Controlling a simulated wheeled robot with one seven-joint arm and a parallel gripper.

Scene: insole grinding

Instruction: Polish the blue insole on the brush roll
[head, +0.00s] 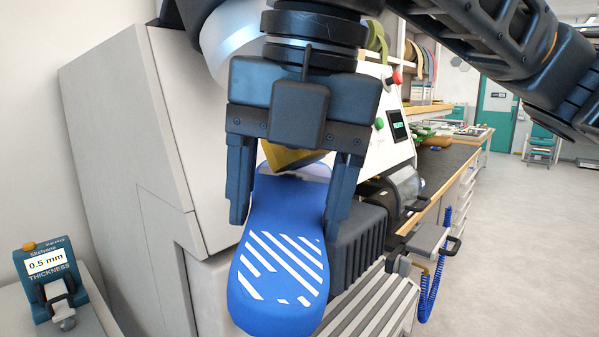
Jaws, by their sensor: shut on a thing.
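The blue insole (279,291) hangs below my gripper (294,215), with white diagonal stripes on its lower, wider end. My gripper is shut on the insole, with one dark finger on each side of its upper part. A yellow piece shows between the fingers above the insole. I cannot make out the brush roll; my gripper and the insole cover the middle of the grinding machine (150,150).
A thickness gauge (50,275) reading 0.5 mm stands on a light surface at the lower left. A control panel (392,128) with red and green buttons is behind my gripper. A dark ribbed part (357,245) is close to its right.

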